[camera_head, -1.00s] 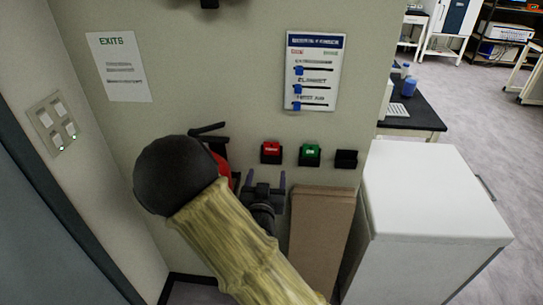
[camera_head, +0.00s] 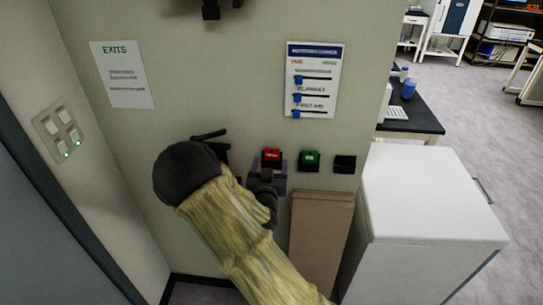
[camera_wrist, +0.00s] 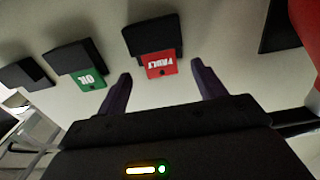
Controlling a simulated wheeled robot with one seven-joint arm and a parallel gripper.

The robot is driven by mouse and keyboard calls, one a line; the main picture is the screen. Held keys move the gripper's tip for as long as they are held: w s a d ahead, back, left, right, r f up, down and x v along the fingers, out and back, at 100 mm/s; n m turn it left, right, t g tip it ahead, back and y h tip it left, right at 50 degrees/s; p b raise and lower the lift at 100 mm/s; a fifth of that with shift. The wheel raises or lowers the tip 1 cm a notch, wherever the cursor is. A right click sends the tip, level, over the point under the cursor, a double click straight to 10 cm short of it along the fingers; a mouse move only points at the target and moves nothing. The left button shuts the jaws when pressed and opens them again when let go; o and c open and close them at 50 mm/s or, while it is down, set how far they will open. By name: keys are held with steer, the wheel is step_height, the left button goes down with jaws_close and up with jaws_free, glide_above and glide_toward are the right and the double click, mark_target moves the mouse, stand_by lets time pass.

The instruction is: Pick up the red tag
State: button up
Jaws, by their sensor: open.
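The red tag (camera_head: 271,155) sits in a black wall holder, left of a green tag (camera_head: 309,158) in a similar holder. In the wrist view the red tag (camera_wrist: 160,65) bears white lettering and hangs from its black holder (camera_wrist: 152,36). My gripper (camera_head: 267,174) is at the wall just below the red tag, its fingers partly hidden by my arm. In the wrist view my gripper's two fingers (camera_wrist: 160,84) are spread apart, one to each side of the red tag, with nothing between them at the base.
An empty black holder (camera_head: 345,164) is right of the green tag. A cardboard box (camera_head: 320,235) and a white cabinet (camera_head: 433,195) stand below. A board with blue sliders (camera_head: 314,80) and an exits sheet (camera_head: 123,75) hang above. A switch panel (camera_head: 58,130) is at left.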

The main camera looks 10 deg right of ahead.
mark_target(272, 158)
steer(key=shift+x, duration=1.45)
steer(key=c, duration=1.1)
